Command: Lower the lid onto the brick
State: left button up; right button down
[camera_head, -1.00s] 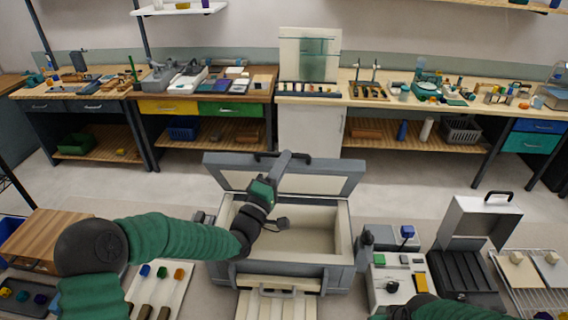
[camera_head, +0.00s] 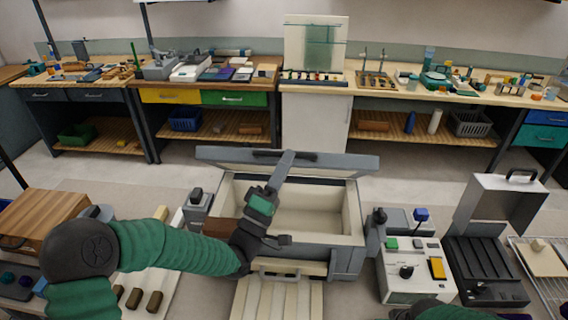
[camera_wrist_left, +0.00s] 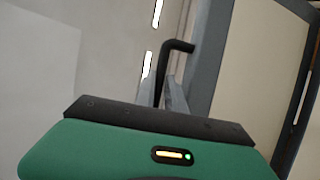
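The grey box (camera_head: 345,262) stands open at the centre, with a pale hollow inside. Its grey-framed lid (camera_head: 360,163) is hinged at the back and tilts forward over the opening. My left gripper (camera_head: 288,160) is at the dark handle (camera_head: 262,154) on the lid's edge. In the left wrist view the fingers (camera_wrist_left: 162,92) are closed around the black handle (camera_wrist_left: 178,46). A reddish-brown block (camera_head: 214,227), perhaps the brick, shows at the box's left front rim, partly behind my left arm. Only the green sleeve of my right arm shows at the bottom edge.
A control unit (camera_head: 410,270) with buttons and a knob stands close to the right of the box. A dark case (camera_head: 485,270) with a raised cover and a wire rack are farther right. Workbenches line the back wall.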

pick_arm(q)
jog(key=o, duration=0.4)
jog(key=shift+w+d+f, duration=0.2)
jog(key=shift+w+d, duration=0.05)
jog(key=shift+o, duration=0.2)
jog(key=shift+d, duration=0.1)
pick_arm(e)
jog(key=shift+w+d+f, duration=0.15)
jog(key=shift+w+d, duration=0.1)
pick_arm(q)
jog(key=shift+s+r, duration=0.1)
